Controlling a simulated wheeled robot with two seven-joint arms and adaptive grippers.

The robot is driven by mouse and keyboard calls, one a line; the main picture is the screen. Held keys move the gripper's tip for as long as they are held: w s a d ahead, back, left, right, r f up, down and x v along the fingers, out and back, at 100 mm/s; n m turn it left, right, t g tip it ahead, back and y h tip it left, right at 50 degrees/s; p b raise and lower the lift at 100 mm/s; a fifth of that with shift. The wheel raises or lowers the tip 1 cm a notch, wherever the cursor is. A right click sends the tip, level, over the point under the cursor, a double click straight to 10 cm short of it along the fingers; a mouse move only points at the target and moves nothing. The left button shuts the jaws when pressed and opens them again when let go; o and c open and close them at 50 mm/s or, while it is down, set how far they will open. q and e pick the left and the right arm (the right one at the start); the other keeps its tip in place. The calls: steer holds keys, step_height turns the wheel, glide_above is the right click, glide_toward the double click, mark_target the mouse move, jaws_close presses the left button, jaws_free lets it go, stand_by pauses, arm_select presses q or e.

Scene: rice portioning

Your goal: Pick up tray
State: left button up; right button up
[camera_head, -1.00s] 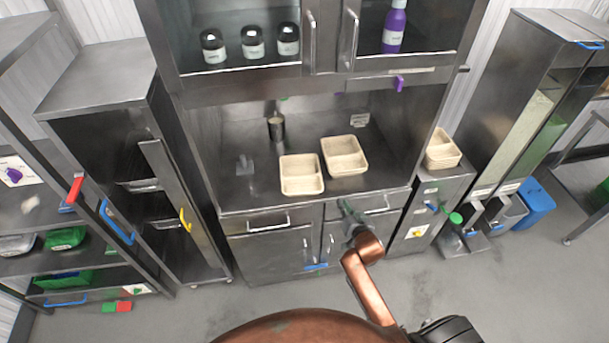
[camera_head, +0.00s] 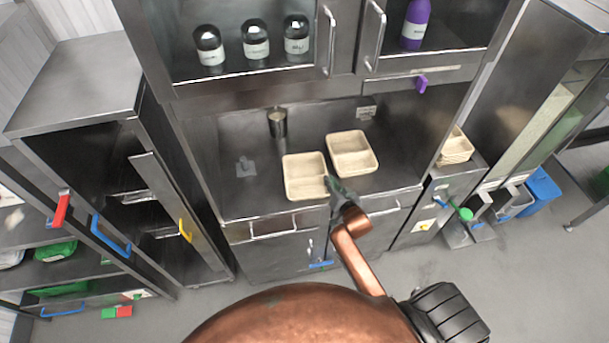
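The left tray (camera_head: 304,170) is nearer the counter's front edge, and the right tray (camera_head: 351,149) is a little farther back. My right gripper (camera_head: 335,186) is at the front right corner of the left tray, close to its rim. It is small and dark here, and I cannot tell whether it touches the tray or how far its fingers are apart. My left gripper is not in view. A stack of similar trays (camera_head: 456,148) sits on the lower unit to the right.
Dark-capped jars (camera_head: 256,40) and a purple bottle (camera_head: 414,24) are on the shelf above. Cabinet walls close in both sides of the counter. The counter's left part is mostly free.

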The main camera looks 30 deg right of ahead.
steer(key=x, duration=0.5)
steer(key=d+x, duration=0.1)
steer(key=x, duration=0.1)
steer(key=shift+w, duration=0.15)
jaws_close()
steer(key=shift+r, duration=0.15)
